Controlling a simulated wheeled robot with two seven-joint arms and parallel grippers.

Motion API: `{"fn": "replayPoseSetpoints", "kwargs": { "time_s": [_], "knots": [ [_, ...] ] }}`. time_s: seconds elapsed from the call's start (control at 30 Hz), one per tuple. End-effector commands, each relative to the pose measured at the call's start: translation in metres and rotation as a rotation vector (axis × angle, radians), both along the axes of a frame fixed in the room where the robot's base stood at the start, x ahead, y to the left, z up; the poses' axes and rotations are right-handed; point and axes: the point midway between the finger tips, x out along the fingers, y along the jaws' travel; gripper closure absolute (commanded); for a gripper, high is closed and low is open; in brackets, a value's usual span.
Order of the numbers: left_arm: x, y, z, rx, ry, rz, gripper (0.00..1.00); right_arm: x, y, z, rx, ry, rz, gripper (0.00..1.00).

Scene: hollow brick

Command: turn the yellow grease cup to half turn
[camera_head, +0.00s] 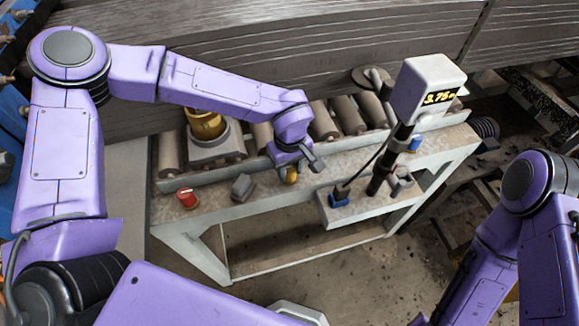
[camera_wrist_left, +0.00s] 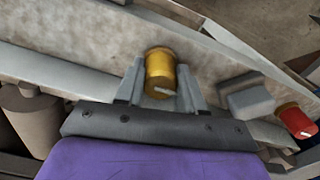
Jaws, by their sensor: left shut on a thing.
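The yellow grease cup (camera_head: 291,175) stands on the front rail of the roller conveyor in the head view, partly hidden by my left gripper (camera_head: 298,165). In the left wrist view the yellow cup (camera_wrist_left: 160,68) sits between the two fingers of my left gripper (camera_wrist_left: 161,84), one finger against each side. A short pale pointer on the cup points to the right and slightly down in that view. My left gripper is shut on the cup. My right arm shows at the right edge of the head view, but its gripper is out of view.
A red cup (camera_head: 187,198) and a grey block (camera_head: 243,187) are left of the yellow cup on the rail (camera_head: 222,204). A blue cup (camera_head: 414,144) is farther right. A post with a display (camera_head: 428,88) stands close on the right. A brass-coloured cylinder (camera_head: 205,122) stands among the rollers.

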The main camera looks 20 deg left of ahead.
Motion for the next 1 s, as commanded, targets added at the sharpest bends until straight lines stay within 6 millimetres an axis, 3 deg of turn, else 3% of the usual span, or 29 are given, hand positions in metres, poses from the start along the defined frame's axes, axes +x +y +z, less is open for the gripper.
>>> {"fn": "replayPoseSetpoints", "kwargs": {
  "time_s": [0.13,0.17,0.23,0.57,0.67,1.0],
  "knots": [
    [0.0,0.0,0.001,-0.001,-0.002,0.0,0.93,0.0,0.0,0.0,0.0,0.0,0.0,0.57],
    [0.0,0.0,0.001,0.0,-0.001,0.0,0.59,0.0,0.0,0.0,0.0,0.0,0.0,0.57],
    [0.0,0.0,0.0,0.0,-0.001,0.001,0.37,0.0,0.0,0.0,0.0,0.0,0.0,0.57],
    [0.001,0.0,0.003,0.0,-0.001,0.002,0.37,0.0,0.0,-0.002,0.0,0.0,0.0,0.57],
    [0.001,0.0,0.016,0.0,-0.006,0.002,0.37,0.0,0.0,-0.007,0.0,0.0,0.0,0.57],
    [0.001,0.0,0.091,0.0,-0.004,0.002,0.37,0.0,0.0,-0.024,0.0,0.0,0.0,0.57]
  ]
}}
